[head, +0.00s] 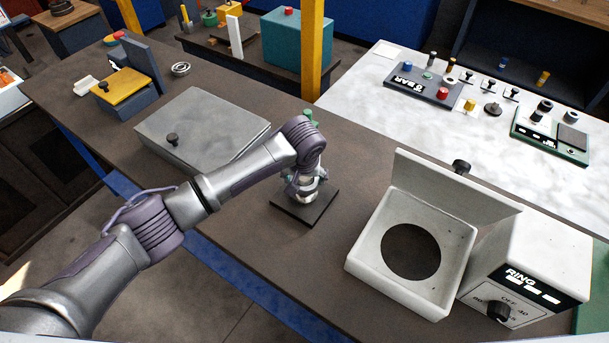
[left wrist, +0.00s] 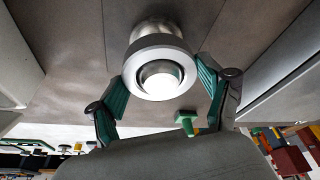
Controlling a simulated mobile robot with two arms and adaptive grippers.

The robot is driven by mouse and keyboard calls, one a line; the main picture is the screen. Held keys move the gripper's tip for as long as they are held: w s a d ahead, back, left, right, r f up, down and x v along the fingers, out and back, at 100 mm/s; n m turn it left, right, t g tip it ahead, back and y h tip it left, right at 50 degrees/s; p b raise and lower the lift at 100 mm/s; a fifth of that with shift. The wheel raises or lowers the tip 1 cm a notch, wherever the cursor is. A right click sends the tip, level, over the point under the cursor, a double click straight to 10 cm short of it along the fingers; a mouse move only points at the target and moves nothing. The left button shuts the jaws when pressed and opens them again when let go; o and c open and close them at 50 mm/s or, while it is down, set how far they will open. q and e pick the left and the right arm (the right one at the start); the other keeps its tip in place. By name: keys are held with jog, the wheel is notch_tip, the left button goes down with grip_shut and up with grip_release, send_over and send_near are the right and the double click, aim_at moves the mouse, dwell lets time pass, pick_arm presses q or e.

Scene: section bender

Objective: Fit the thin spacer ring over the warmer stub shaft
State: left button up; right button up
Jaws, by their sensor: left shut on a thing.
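In the left wrist view a grey metal ring (left wrist: 133,64) sits between the green-padded fingers of my left gripper (left wrist: 162,82), which is shut on it. A shiny silver round end (left wrist: 160,78), apparently the stub shaft, shows inside the ring's opening. A wider silver cylinder (left wrist: 155,27) shows behind the ring. How far the ring sits along the shaft I cannot tell. In the head view my left gripper (head: 306,190) points down over a dark square plate (head: 290,213), and my wrist hides most of the ring and shaft. My right gripper is not in view.
The white warmer box (head: 538,250) labelled RING stands at right, beside an open white tray (head: 365,255) with a dark round opening. A grey lidded case (head: 205,125) lies left of my wrist. The front bench strip is clear.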

aim_at(305, 187)
pick_arm(q)
jog(key=shift+f+b, duration=1)
jog(key=shift+f, duration=1.05)
jog(key=o, duration=1.2)
jog(key=shift+r, duration=0.1)
jog(key=v, duration=1.2)
jog(key=shift+s, duration=0.1)
